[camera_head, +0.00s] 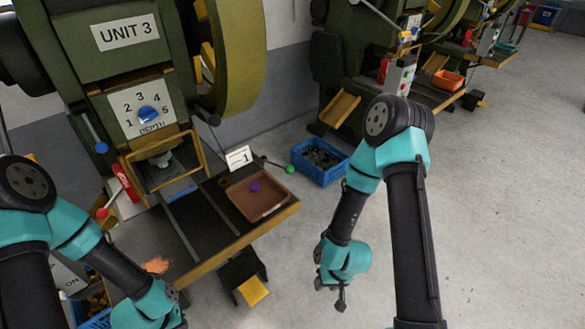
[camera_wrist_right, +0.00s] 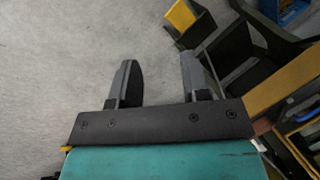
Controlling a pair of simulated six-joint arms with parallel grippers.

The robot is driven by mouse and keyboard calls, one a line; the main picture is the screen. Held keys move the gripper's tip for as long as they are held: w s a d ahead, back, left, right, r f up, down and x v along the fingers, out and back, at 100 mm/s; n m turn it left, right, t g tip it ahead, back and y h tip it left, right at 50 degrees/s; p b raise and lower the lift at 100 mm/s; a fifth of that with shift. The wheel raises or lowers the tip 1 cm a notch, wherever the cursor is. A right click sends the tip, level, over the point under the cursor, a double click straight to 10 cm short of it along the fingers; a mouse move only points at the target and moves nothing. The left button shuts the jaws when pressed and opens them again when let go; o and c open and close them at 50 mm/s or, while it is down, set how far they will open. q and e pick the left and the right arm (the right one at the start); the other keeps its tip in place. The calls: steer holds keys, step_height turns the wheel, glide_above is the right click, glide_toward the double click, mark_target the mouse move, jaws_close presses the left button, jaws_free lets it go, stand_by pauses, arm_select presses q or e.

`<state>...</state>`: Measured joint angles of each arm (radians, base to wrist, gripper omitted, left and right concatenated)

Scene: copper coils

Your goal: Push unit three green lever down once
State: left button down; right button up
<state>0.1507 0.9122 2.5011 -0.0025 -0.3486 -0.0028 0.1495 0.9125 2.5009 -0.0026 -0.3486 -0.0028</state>
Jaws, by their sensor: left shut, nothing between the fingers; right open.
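The green lever (camera_head: 290,170) is a dark rod with a green ball at its end. It sticks out to the right from unit three, by the back edge of the work table. The press marked UNIT 3 (camera_head: 125,33) stands at the left. My right gripper (camera_head: 341,298) points down over open floor, in front of the lever and right of the table, apart from both. The right wrist view shows its two fingers (camera_wrist_right: 158,78) apart with nothing between them. My left gripper (camera_head: 172,308) is shut and empty at the bottom left, its fingertips mostly hidden.
The work table (camera_head: 217,262) carries a brown tray (camera_head: 275,209) with a purple piece and a card (camera_head: 238,158) marked 1. A red-ball lever (camera_head: 103,213) is at the left. A blue crate (camera_head: 320,161) stands on the floor behind. Floor at the right is clear.

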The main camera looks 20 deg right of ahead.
stand_by(0.4)
jaws_close()
stand_by(1.5)
